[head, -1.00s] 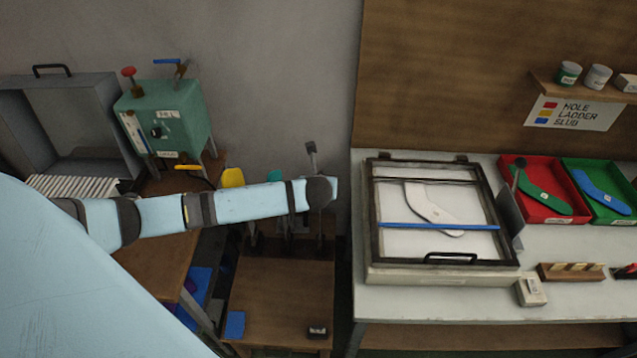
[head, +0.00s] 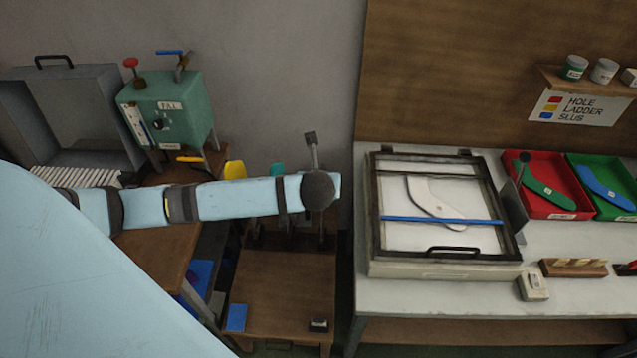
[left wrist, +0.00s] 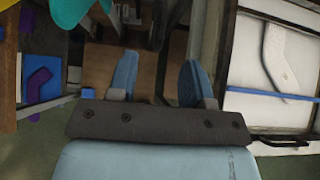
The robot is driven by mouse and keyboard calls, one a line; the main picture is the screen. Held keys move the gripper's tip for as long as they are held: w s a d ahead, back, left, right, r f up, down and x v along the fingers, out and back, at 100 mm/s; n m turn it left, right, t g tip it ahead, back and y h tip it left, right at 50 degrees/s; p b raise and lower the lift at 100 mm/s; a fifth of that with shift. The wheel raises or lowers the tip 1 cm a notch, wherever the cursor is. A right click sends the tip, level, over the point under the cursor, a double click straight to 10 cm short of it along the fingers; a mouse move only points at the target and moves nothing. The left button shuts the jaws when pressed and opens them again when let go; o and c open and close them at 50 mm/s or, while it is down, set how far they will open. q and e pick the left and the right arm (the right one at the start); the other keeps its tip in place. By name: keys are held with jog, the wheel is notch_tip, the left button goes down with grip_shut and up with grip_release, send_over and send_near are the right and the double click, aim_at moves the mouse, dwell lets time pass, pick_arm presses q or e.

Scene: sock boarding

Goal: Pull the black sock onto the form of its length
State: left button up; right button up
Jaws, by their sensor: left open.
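I cannot make out the black sock in either view. Forms stand behind my left arm: a yellow one (head: 235,170) and a teal one (head: 278,169), their lower parts partly hidden by the arm. The teal form also shows at the top left of the left wrist view (left wrist: 82,10). My left gripper (left wrist: 158,75) is open in the left wrist view, its two blue fingers apart with no held thing visible between them. In the head view its fingers are hidden at the end of the arm. My right gripper is not in view.
A low wooden table (head: 275,290) lies below the arm. At right, a white bench holds a dark-framed panel (head: 440,253) over a white sock-shaped piece, plus a red tray (head: 562,212) and a green tray (head: 609,212). A green machine (head: 165,110) stands at left.

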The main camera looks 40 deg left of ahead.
pick_arm(q)
jog(key=shift+v, duration=2.1)
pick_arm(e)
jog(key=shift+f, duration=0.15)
